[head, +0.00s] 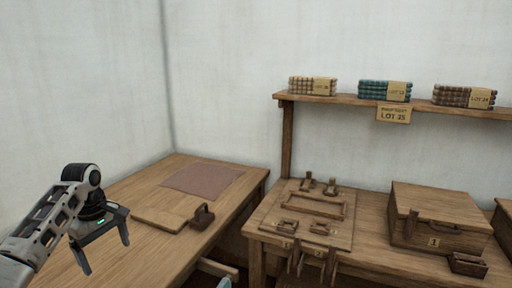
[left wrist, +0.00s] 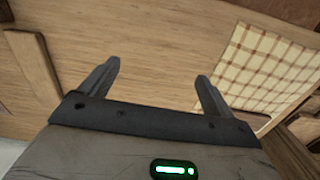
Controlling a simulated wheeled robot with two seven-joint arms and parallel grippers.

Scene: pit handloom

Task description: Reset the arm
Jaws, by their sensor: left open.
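My left gripper (head: 104,252) comes in from the left in the head view, above the near part of the left wooden table (head: 125,268). Its two fingers are apart with nothing between them. The left wrist view also shows the open, empty fingers (left wrist: 157,88) over bare wood. My right gripper is not in view.
On the left table lie a reddish cloth (head: 201,178), a pale board (head: 160,218) and a dark handled block (head: 202,216). The right bench holds a fixture board (head: 270,228) and a wooden chest (head: 440,205). A shelf (head: 350,101) carries folded cloth stacks. A checked cloth (left wrist: 265,65) shows in the wrist view.

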